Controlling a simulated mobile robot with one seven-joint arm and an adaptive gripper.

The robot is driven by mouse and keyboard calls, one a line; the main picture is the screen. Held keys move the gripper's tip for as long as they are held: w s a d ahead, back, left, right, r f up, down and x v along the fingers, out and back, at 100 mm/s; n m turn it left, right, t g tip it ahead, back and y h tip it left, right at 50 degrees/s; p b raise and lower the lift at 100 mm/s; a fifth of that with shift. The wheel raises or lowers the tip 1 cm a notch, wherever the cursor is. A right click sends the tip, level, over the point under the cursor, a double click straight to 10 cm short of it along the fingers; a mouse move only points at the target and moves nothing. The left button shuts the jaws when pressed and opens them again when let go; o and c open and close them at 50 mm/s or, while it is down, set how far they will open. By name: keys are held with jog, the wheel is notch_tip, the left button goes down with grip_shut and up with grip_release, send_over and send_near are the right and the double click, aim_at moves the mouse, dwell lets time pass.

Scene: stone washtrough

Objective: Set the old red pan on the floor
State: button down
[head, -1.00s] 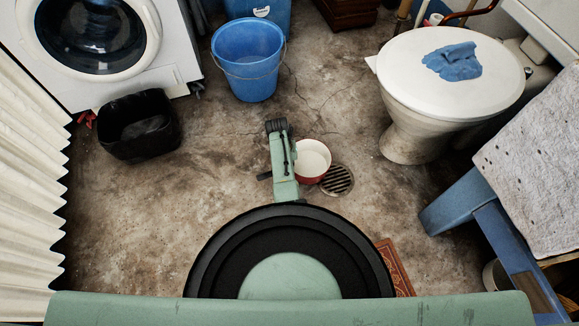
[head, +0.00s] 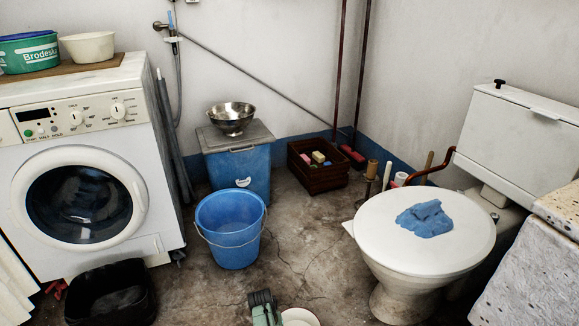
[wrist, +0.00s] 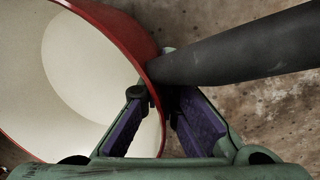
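The old red pan (wrist: 118,28) is red outside and cream inside. Its dark handle (wrist: 240,52) runs to the right in the wrist view. My gripper (wrist: 161,98) has one purple-padded finger inside the pan and one outside, close together on its wall beside the handle's root. It appears shut on this wall. In the head view, only part of the pan (head: 299,317) shows at the bottom edge, right of my gripper (head: 262,300). Whether the pan touches the concrete floor (head: 310,262) or hangs above it, I cannot tell.
A blue bucket (head: 230,247) stands beyond my gripper. A black tub (head: 108,300) is at the lower left before the washing machine (head: 85,165). The toilet (head: 385,262) stands at right. A wooden crate (head: 318,180) is at the back. Floor between bucket and toilet is clear.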

notch_tip(320, 180, up, 25)
jog(key=w+p, duration=0.2)
jog(key=p, duration=0.8)
jog(key=s+r+p, duration=0.1)
jog(key=s+r, duration=0.4)
jog(key=r, duration=0.2)
jog(key=shift+s+d+f, duration=0.1)
jog(key=shift+s, duration=0.05)
